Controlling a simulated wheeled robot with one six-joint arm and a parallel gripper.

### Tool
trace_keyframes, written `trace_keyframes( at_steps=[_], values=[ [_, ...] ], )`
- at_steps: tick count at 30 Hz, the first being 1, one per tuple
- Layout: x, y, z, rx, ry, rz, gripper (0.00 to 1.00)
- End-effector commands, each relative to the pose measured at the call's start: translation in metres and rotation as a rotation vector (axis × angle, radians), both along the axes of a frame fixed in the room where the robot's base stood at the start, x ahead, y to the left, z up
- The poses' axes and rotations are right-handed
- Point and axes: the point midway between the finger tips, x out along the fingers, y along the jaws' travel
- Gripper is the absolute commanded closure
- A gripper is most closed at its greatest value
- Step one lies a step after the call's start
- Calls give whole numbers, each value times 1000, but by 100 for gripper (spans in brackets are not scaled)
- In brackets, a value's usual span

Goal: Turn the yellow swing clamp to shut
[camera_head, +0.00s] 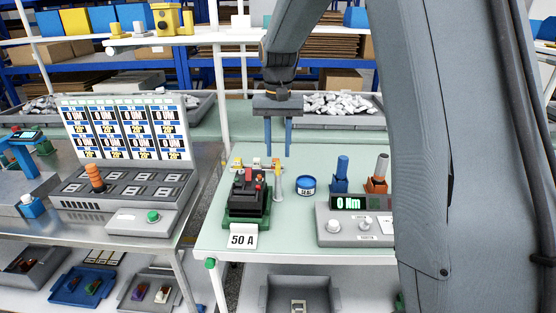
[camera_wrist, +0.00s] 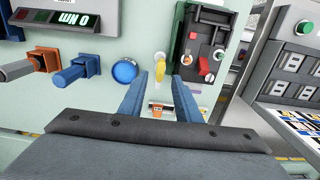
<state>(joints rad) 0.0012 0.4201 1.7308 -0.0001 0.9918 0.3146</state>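The yellow swing clamp (camera_head: 278,183) stands upright at the right side of a black breaker (camera_head: 246,203) on a green fixture. It also shows in the wrist view as a yellow handle (camera_wrist: 160,70) just beyond my fingers. My gripper (camera_head: 278,152) hangs above the table with its two blue fingers pointing down. The fingers are apart with nothing between them; the wrist view (camera_wrist: 157,90) shows the same gap. My gripper is apart from the clamp. I cannot tell the clamp's exact turn.
A blue round tin (camera_head: 306,185) sits right of the clamp. Blue (camera_head: 341,178) and orange (camera_head: 377,180) tool holders stand behind a grey meter (camera_head: 350,225) reading 0 Nm. A "50 A" card (camera_head: 242,237) stands in front of the breaker. A grey panel station (camera_head: 125,180) is at left.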

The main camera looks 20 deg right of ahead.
Motion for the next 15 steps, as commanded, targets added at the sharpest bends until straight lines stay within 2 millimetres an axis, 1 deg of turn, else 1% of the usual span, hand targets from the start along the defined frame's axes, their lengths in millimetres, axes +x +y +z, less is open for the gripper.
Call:
trace_keyframes(
  at_steps=[3,7,12,15],
  values=[
    [-2,0,-19,0,4,1,70],
    [-1,0,-35,0,2,2,70],
    [-1,0,-46,0,0,2,70],
    [0,0,-47,0,-1,2,70]
  ],
)
